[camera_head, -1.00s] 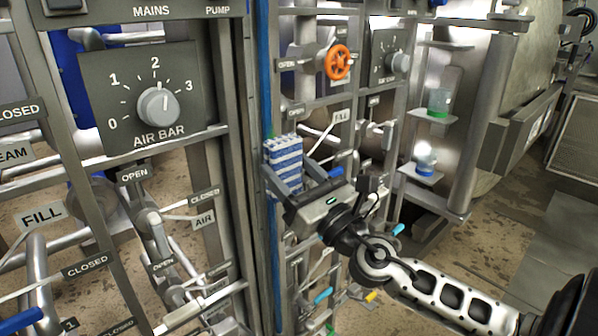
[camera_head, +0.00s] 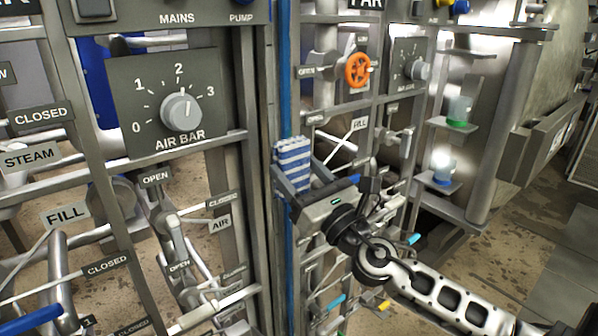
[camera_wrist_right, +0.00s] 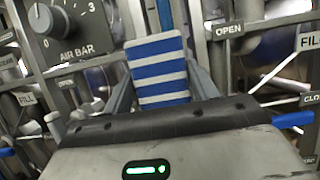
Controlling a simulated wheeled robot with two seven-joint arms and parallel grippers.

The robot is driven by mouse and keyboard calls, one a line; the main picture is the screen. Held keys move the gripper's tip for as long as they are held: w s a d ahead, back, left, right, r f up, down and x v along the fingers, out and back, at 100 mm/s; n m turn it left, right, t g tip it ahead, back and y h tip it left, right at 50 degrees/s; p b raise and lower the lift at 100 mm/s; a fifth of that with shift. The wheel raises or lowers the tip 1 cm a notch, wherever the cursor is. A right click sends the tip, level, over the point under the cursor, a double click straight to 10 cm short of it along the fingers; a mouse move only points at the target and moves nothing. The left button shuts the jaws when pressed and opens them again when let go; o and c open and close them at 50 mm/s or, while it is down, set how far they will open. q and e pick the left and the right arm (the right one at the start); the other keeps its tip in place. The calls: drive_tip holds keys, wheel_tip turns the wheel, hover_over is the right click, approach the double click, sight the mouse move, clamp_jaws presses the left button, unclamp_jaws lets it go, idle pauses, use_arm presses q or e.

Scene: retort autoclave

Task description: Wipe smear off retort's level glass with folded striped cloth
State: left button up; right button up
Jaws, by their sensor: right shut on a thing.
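The folded blue-and-white striped cloth (camera_head: 293,163) is upright in my right gripper (camera_head: 296,176), which is shut on it. In the right wrist view the cloth (camera_wrist_right: 160,72) stands between the two fingers of the gripper (camera_wrist_right: 162,82). A tall blue vertical tube (camera_head: 285,85), which looks like the level glass, runs along the frame post. The cloth overlaps the tube in the head view; I cannot tell whether they touch. In the wrist view a blue strip (camera_wrist_right: 165,14) shows just above the cloth. No smear can be made out. My left gripper is out of view.
The AIR BAR dial panel (camera_head: 165,100) is left of the tube. An orange handwheel (camera_head: 358,70), a smaller dial (camera_head: 418,70) and several valve levers are to the right. Shelves with a green-based jar (camera_head: 459,111) and a blue-based jar (camera_head: 443,170) stand further right.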

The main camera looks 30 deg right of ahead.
sight(309, 162)
drive_tip(key=shift+w+a, duration=0.1)
drive_tip(key=shift+w, duration=0.8)
drive_tip(key=shift+d+f+b, duration=0.15)
drive_tip(key=shift+d+b, duration=0.6)
drive_tip(key=shift+d, duration=1.2)
drive_tip(key=shift+w+d+r, duration=0.1)
drive_tip(key=shift+w+r, duration=0.05)
drive_tip(key=shift+r, duration=0.05)
